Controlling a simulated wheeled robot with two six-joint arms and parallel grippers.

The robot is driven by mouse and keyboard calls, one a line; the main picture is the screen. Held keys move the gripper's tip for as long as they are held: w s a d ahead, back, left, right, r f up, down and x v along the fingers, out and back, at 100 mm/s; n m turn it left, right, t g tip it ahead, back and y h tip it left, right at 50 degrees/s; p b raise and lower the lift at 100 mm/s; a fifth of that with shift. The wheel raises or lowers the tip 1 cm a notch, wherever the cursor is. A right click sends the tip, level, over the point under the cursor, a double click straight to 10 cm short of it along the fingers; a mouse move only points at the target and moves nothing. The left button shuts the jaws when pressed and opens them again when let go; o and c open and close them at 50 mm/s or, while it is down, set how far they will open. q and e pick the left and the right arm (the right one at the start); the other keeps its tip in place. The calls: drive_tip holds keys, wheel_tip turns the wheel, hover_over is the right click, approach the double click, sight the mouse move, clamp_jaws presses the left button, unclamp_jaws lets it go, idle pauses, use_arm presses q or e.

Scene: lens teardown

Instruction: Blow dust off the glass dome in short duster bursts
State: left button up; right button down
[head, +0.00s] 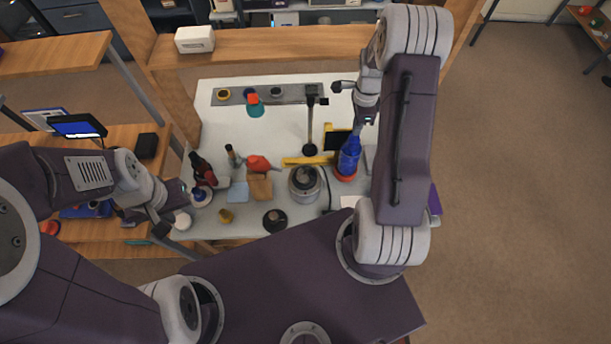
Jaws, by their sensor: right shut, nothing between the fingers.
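A round grey-silver unit with a dark domed top (304,181) stands at the front middle of the white bench; I take it for the glass dome, but its glass and any dust are too small to make out. A red bulb-like thing (258,163) lies on a tan block just left of it and may be the duster. My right gripper (367,121) is shut and empty, above the bench's right side near a blue bottle (348,157). My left gripper (183,190) is at the bench's left front edge, beside a small blue item on a white disc; its fingers are unclear.
A dark stand (310,120) rises behind the dome beside a yellow bar (306,161). A red-and-black tool (203,170) and a light-blue cloth (238,192) are at left. A dark round part (275,220) lies in front.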

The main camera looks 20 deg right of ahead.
drive_tip(key=shift+f+b, duration=0.85)
drive_tip(key=shift+f, duration=0.5)
drive_tip(key=shift+r, duration=0.15)
wheel_tip(320, 180, up, 3)
drive_tip(key=p, duration=0.3)
idle(3.2)
drive_tip(key=shift+f+b, duration=1.15)
drive_tip(key=shift+f, duration=0.45)
